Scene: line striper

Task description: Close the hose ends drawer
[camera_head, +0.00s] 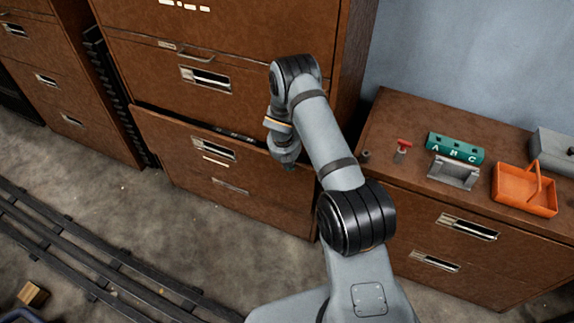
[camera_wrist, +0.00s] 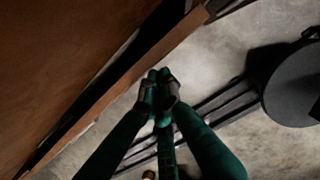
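The brown cabinet's lower drawer (camera_head: 240,188) stands partly open, its front pushed out past the drawer above. A dark gap with small dark items shows behind its top edge in the head view. I cannot read its label to confirm it is the hose ends drawer. In the wrist view the drawer's top edge (camera_wrist: 118,88) runs diagonally, with the dark opening to its left. My gripper (camera_wrist: 161,88) has its dark green fingertips together, with nothing seen between them. It is just outside the drawer front; contact cannot be told. In the head view my arm's end hides part of the drawer's right side.
A low brown cabinet (camera_head: 400,212) at right carries a green block (camera_head: 455,148), a grey holder (camera_head: 454,172), an orange tray (camera_head: 525,190) and a red-handled item (camera_head: 403,146). Dark rails (camera_head: 110,262) cross the floor. Bare floor lies before the drawer.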

